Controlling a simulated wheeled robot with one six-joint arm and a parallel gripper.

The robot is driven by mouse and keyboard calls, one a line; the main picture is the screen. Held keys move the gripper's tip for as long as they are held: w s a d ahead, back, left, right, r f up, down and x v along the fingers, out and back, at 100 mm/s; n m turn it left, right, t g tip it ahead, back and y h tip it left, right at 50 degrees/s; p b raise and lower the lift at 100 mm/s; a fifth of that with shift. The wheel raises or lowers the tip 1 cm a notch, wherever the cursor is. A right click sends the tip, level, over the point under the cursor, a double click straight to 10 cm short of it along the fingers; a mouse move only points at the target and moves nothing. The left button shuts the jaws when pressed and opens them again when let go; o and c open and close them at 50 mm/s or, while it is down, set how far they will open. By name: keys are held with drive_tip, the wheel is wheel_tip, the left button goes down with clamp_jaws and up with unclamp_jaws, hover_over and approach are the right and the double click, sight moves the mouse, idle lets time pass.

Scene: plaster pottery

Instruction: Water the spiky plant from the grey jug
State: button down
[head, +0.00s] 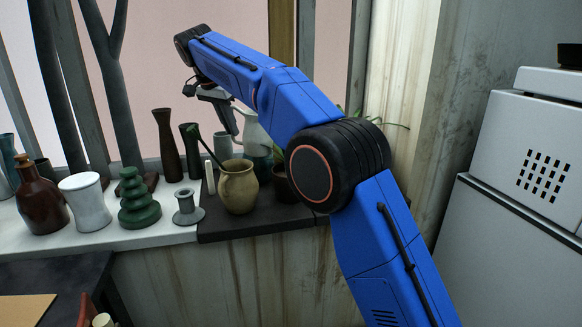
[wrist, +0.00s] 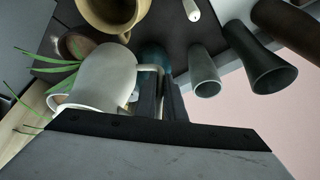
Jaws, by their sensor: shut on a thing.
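The grey jug (head: 252,132) hangs above the sill, partly hidden behind my arm. In the wrist view the pale jug (wrist: 107,80) has its rim at lower left. My gripper (head: 233,127) is shut on its handle; the fingers (wrist: 161,100) also show in the wrist view. I cannot tell the jug's exact tilt or see what is in it. The spiky plant shows as thin green leaves (wrist: 48,67) left of the jug in the wrist view. Its brown pot (head: 283,184) is mostly hidden by my arm in the head view.
A tan pitcher (head: 238,187) stands beside the plant pot on the dark slab. Dark bottles (head: 167,145), a grey candle holder (head: 187,207), a green stacked piece (head: 138,200), a white vase (head: 85,202) and a red-brown jug (head: 40,203) crowd the sill to the left.

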sight(249, 116)
drive_tip(key=d+r+t+y, duration=0.1)
drive_tip(key=d+y, duration=0.1)
drive_tip(key=s+d+r+m+t+y, duration=0.1)
drive_tip(key=d+y, duration=0.1)
drive_tip(key=s+d+r+t+y+p, duration=0.1)
drive_tip(key=d+y, duration=0.1)
drive_tip(key=y, duration=0.1)
drive_tip(key=shift+s+d+r+m, duration=0.2)
drive_tip(key=shift+d+r+m, duration=0.1)
drive_tip(key=shift+r+m, duration=0.1)
drive_tip(key=shift+s+d+r+m+t+y+p, duration=0.2)
drive_tip(key=shift+d+r+t+y+p, duration=0.25)
drive_tip(key=shift+y, duration=0.25)
drive_tip(key=shift+s+d+r+m+t+y+p, duration=0.1)
drive_tip(key=shift+s+d+r+t+y+p, duration=0.2)
drive_tip(key=shift+d+y, duration=0.35)
drive_tip(key=shift+d+r+t+y+p, duration=0.25)
drive_tip(key=shift+d+r+y+p, duration=0.05)
drive_tip(key=shift+r+y+p, duration=0.1)
drive_tip(key=shift+s+d+m+y+p, duration=0.2)
drive_tip(key=shift+d+m+y+p, duration=0.1)
drive_tip(key=shift+d+y+p, duration=0.1)
drive_tip(key=shift+w+a+t, duration=0.1)
drive_tip(key=shift+a+t, duration=0.1)
drive_tip(key=shift+t, duration=0.1)
drive_tip(key=w+a+p, duration=0.1)
drive_tip(key=a+p, duration=0.1)
drive_tip(key=shift+w+a+p, duration=0.2)
drive_tip(key=shift+p, duration=0.1)
idle(0.4)
